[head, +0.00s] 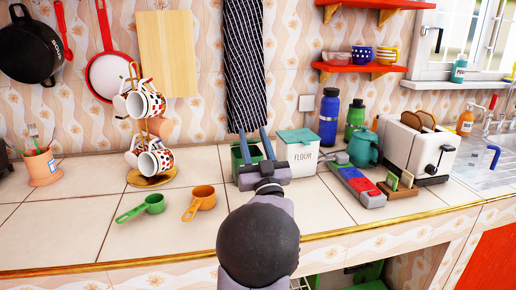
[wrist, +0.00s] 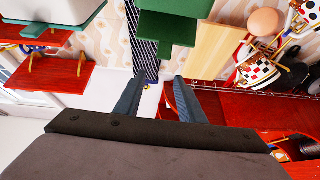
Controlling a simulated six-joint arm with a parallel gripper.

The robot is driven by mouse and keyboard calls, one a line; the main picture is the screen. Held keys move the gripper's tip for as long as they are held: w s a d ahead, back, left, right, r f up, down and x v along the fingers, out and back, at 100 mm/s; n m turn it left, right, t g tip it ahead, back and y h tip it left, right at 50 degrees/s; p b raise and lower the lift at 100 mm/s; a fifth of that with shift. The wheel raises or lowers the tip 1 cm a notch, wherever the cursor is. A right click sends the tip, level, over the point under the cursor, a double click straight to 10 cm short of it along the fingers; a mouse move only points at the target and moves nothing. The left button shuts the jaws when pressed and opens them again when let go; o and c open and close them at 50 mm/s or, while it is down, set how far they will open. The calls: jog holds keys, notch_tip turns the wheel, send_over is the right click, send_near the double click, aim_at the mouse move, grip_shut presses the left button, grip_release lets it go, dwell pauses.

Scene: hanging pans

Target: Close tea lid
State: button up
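The green tea canister (head: 238,162) stands on the counter behind my gripper, left of the white flour canister (head: 303,155). In the wrist view its green body (wrist: 180,5) is at the top edge, with a green panel (wrist: 165,55) that looks like its raised lid. My gripper (head: 255,137) is open, its two blue-grey fingers apart and pointing toward the wall. It also shows in the wrist view (wrist: 153,88), with nothing between the fingers. My gripper partly hides the tea canister in the head view. I cannot tell whether a finger touches the lid.
A mug tree (head: 150,178) with several mugs stands left. Green (head: 153,203) and orange (head: 200,200) measuring cups lie on the front counter. A teal pot (head: 363,149), a toaster (head: 415,150) and bottles (head: 329,118) stand right. A striped towel (head: 246,65) hangs behind.

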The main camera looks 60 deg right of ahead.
jog(key=shift+s+a, duration=1.65)
jog(key=shift+s, duration=0.15)
